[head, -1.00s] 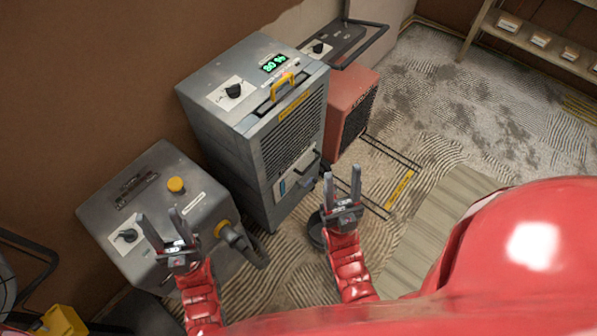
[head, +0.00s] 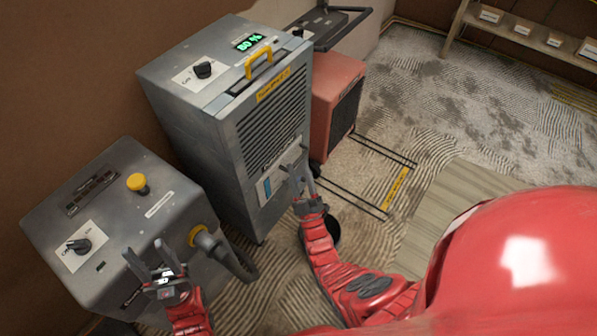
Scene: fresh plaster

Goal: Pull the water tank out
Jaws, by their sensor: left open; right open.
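The grey dehumidifier (head: 190,118) stands against the brown wall, with a lit green display and a yellow top handle. Its water tank (head: 268,190) sits low in the front, with a blue level window and a dark handle; it looks flush with the body. My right gripper (head: 303,176) is open and upright close in front of the tank, beside its handle, and partly covers the tank's right side. I cannot tell whether it touches. My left gripper (head: 151,256) is open and empty in front of the smaller grey machine.
The smaller grey machine (head: 150,225) with a yellow button and a hose (head: 232,262) stands left of the dehumidifier. A red heater (head: 335,95) stands to its right, with a black floor frame (head: 385,160) before it. Wooden boards (head: 450,205) lie on the floor; a shelf is far right.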

